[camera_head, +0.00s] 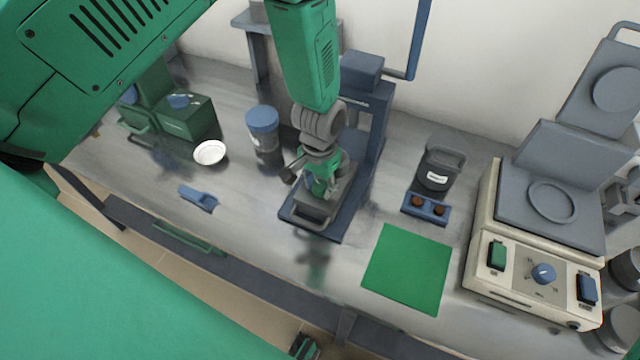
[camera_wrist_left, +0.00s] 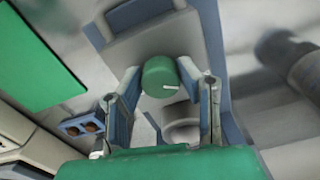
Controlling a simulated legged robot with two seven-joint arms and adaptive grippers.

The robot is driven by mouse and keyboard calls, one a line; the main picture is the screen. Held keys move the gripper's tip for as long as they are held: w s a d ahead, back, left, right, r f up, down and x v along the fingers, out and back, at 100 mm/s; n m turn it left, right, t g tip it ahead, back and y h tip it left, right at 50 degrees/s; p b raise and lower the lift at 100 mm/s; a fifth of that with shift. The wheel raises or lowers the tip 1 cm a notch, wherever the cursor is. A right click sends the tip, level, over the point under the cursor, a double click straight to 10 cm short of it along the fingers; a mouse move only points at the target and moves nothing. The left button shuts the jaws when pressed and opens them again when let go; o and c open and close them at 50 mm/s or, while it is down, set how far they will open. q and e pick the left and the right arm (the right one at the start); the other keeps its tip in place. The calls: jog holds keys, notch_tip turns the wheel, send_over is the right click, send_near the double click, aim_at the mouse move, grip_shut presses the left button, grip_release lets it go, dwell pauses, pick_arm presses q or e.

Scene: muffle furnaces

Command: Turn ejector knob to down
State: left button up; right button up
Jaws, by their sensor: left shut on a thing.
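A blue-grey press-like device (camera_head: 363,110) stands on the steel bench, upright with a flat base. My left gripper (camera_head: 318,188) reaches down in front of its column, over the base. In the wrist view a round green knob (camera_wrist_left: 160,77) with a white mark shows between the fingertips of my left gripper (camera_wrist_left: 160,80). The gripper is shut on it, one finger on each side. In the head view the gripper covers most of the knob. A small dark and green part at the bottom edge may be my right gripper; its jaws cannot be made out.
A blue-lidded jar (camera_head: 263,130), a white dish (camera_head: 209,152) and a blue tool (camera_head: 198,198) lie to the left. A green mat (camera_head: 407,268), a dark container (camera_head: 438,170) and a cream furnace (camera_head: 530,275) are to the right. The bench front is mostly clear.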

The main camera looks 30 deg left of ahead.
aim_at(320, 185)
pick_arm(q)
jog(key=o, duration=1.1)
jog(key=shift+w, duration=0.15)
jog(key=shift+o, duration=0.2)
jog(key=shift+r, duration=0.4)
notch_tip(320, 185, up, 11)
